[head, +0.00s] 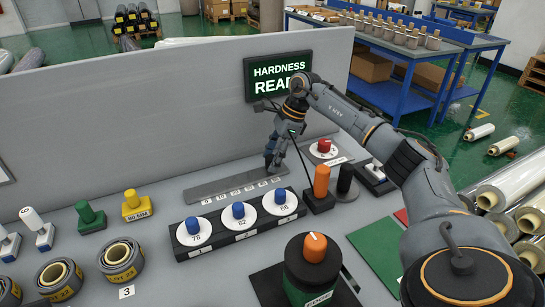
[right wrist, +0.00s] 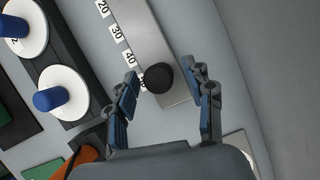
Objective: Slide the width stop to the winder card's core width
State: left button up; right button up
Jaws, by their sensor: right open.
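The width stop's black round knob (right wrist: 157,77) shows in the right wrist view on a grey metal rail, beside the scale mark after 40, whose label is partly hidden. In the head view the rail (head: 212,188) lies in front of the grey panel, its number labels along the near edge. My right gripper (head: 271,166) is over the rail's right end and hides the knob there. In the right wrist view my right gripper (right wrist: 166,85) is open, with one finger on each side of the knob; contact is not visible. I cannot make out the winder card. My left gripper is out of view.
A black block (head: 240,233) with several blue-knobbed discs stands in front of the rail. An orange cylinder (head: 321,180) and a red-knobbed disc (head: 324,150) are right of it. The grey panel (head: 150,110) rises behind, bearing a screen (head: 265,72) partly covered by my arm.

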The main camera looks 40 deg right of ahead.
jog(key=v, duration=1.2)
jog(key=shift+d, duration=0.15)
jog(key=shift+f, duration=0.1)
